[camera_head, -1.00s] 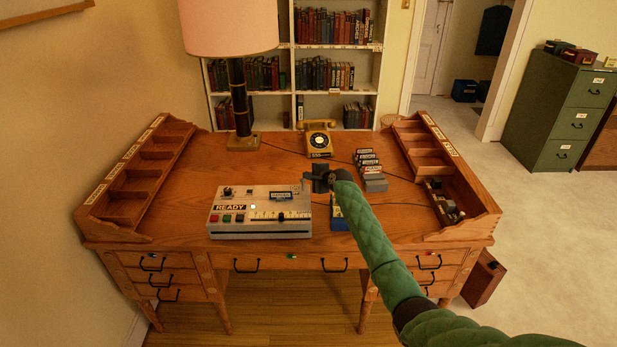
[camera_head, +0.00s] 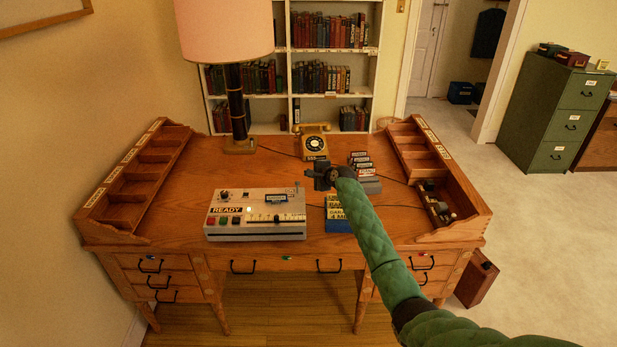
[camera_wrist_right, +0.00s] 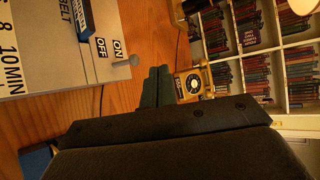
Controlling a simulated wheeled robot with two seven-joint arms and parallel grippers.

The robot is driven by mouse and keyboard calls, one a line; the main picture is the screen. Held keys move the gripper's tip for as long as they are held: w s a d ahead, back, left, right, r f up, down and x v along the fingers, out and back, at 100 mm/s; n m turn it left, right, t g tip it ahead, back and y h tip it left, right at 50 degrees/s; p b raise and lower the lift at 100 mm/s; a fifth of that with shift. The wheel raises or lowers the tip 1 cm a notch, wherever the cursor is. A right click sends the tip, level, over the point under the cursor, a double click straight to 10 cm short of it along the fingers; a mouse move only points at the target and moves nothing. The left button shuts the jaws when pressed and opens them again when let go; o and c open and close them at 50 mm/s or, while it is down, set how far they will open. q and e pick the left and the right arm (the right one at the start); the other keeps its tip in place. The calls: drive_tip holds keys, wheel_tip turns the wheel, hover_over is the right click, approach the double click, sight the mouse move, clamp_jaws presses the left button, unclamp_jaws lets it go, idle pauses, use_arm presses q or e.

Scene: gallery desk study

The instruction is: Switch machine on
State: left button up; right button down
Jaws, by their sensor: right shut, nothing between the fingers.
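The grey machine (camera_head: 222,234) sits on the front of the desk, with a READY label, red and green buttons and a slider scale. A small white lamp (camera_head: 249,210) beside READY looks bright. In the right wrist view the machine's panel (camera_wrist_right: 55,60) shows ON and OFF marks beside a metal toggle lever (camera_wrist_right: 124,62), which leans toward the ON side. My right gripper (camera_head: 309,175) is above the desk just off the machine's back right corner. Its fingers (camera_wrist_right: 158,86) are shut and empty, apart from the lever. My left gripper is out of view.
A blue box of cards (camera_head: 338,226) stands right of the machine, under my right arm. A yellow telephone (camera_head: 314,143) and a card stack (camera_head: 365,175) stand behind. A lamp (camera_head: 237,100) is back left. Pigeonhole racks (camera_head: 140,180) line the desk sides.

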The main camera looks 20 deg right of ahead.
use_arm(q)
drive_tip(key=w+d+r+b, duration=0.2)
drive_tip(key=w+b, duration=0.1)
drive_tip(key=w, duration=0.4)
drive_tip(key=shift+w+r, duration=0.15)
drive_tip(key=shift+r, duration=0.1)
use_arm(e)
drive_tip(key=s+d+r, duration=0.4)
drive_tip(key=r, duration=0.2)
drive_tip(key=shift+s+r, duration=0.35)
